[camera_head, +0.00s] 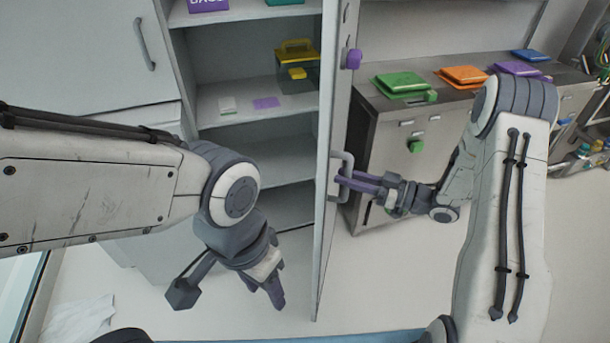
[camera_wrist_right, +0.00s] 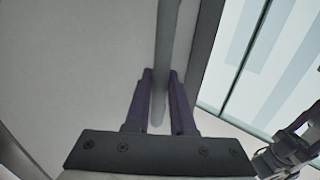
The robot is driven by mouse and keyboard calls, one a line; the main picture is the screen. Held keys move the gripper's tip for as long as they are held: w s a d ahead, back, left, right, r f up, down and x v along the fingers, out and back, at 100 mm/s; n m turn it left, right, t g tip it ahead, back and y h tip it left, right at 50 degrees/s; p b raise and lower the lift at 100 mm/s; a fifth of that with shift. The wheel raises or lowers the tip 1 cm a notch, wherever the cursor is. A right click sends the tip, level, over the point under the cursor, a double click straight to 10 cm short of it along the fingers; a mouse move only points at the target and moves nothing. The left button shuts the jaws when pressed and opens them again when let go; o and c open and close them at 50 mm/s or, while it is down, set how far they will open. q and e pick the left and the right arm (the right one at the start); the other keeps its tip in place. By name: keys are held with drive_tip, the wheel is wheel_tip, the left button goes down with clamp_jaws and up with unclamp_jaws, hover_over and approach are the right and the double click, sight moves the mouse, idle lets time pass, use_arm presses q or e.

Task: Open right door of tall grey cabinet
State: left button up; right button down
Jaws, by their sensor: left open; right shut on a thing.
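The tall grey cabinet (camera_head: 190,70) stands at the back left in the head view. Its right door (camera_head: 328,230) is swung open and seen nearly edge-on, with the shelves showing. My right gripper (camera_head: 342,178) is shut on the door's handle (camera_head: 346,165); the handle bar (camera_wrist_right: 163,75) also runs between the purple fingers in the right wrist view. The left door (camera_head: 115,50) is closed and has its own handle (camera_head: 147,45). My left gripper (camera_head: 278,295) hangs open and empty in front of the cabinet, left of the open door.
The shelves hold a yellow-and-dark box (camera_head: 296,65) and a purple card (camera_head: 266,103). A metal counter (camera_head: 375,130) with a green folder (camera_head: 402,83) stands right of the open door, close behind my right gripper. A white cloth (camera_head: 80,318) lies on the floor at lower left.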

drive_tip(key=d+b, duration=0.4)
drive_tip(key=d, duration=2)
drive_tip(key=shift+w, duration=0.45)
drive_tip(key=c, duration=0.8)
unclamp_jaws()
drive_tip(key=shift+w, duration=0.1)
drive_tip(key=shift+o, duration=0.2)
drive_tip(key=b+v, duration=0.2)
drive_tip(key=v, duration=0.8)
drive_tip(key=shift+d, duration=0.25)
